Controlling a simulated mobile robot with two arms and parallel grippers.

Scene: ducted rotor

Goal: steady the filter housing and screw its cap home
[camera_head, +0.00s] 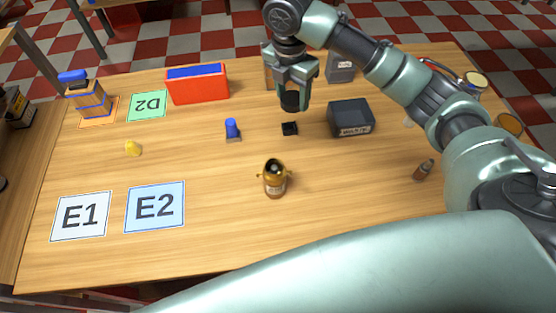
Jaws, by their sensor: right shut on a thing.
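A brass-coloured housing with small side lugs and a dark opening on top (274,181) stands upright near the middle of the table; it looks like the filter housing. My right gripper (291,92) is behind it and a little to the right in the picture, pointing down. It is shut on a short black round piece (290,102), which looks like the cap, held above the table and apart from the housing. The gripper fingers partly hide this piece. My left gripper is not in view, and nothing holds the housing.
A black square (290,128) lies below the right gripper. A dark grey box (351,118) stands right of it, a blue-topped piece (232,128) left. A red bin (198,87) is at the back, a brown bottle (423,170) at right. Cards E1 (96,216) and E2 (142,224) lie front left.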

